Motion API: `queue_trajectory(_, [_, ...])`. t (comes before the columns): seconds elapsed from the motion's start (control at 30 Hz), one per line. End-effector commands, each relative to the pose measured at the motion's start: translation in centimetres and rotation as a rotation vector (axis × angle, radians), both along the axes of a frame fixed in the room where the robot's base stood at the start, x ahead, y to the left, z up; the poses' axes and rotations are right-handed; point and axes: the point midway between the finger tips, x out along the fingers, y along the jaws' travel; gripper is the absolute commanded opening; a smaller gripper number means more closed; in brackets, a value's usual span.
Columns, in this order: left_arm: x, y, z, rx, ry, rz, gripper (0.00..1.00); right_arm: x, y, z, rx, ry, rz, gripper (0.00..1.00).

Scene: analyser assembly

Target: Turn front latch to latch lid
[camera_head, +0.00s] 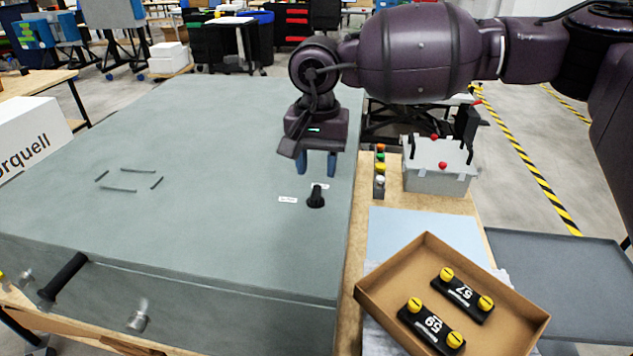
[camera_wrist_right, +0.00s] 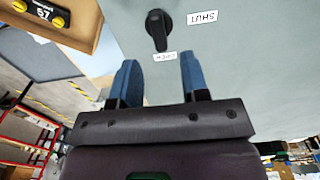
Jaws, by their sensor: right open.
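The large grey lid (camera_head: 220,130) lies flat and closed on the analyser. A black rotary latch knob (camera_head: 316,197) sits near its right edge, with one small white label (camera_head: 288,200) to its left and another (camera_head: 320,186) just behind it. In the right wrist view, the knob (camera_wrist_right: 158,30) has its handle pointing toward the nearer label (camera_wrist_right: 165,57), which I cannot read clearly; the other label (camera_wrist_right: 202,17) reads "SHUT" upside down. My right gripper (camera_head: 320,172) is open and empty, its blue fingers pointing down just behind and above the knob, apart from it. My left gripper is not in view.
A black handle (camera_head: 63,277) and a metal fitting (camera_head: 138,315) are on the analyser's front. A cardboard tray (camera_head: 380,290) with two black parts bearing yellow knobs stands to the right. A button strip (camera_head: 380,172) and grey box (camera_head: 437,180) stand behind it.

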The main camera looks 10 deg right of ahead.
Motion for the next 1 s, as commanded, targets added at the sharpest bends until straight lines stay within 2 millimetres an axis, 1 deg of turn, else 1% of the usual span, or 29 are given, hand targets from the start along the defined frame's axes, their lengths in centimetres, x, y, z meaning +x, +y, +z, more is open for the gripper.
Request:
queue_trajectory(0.03, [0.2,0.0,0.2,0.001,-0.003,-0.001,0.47,0.0,0.0,-0.9,0.000,0.002,0.000,0.41])
queue_trajectory(0.1, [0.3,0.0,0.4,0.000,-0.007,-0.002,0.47,-0.1,0.0,-1.9,0.000,0.002,0.000,0.41])
queue_trajectory(0.3, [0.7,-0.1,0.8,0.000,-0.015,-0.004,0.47,0.0,0.0,-4.1,0.001,0.002,0.000,0.41])
queue_trajectory(0.5, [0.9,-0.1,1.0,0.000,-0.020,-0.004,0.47,0.0,0.0,-4.8,0.001,0.000,0.000,0.41])
queue_trajectory(0.73, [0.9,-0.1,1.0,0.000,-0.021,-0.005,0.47,0.0,0.0,-4.8,0.001,0.000,0.000,0.41])
queue_trajectory(1.0, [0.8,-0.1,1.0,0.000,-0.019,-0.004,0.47,0.0,0.0,-4.8,0.001,0.000,0.000,0.00])
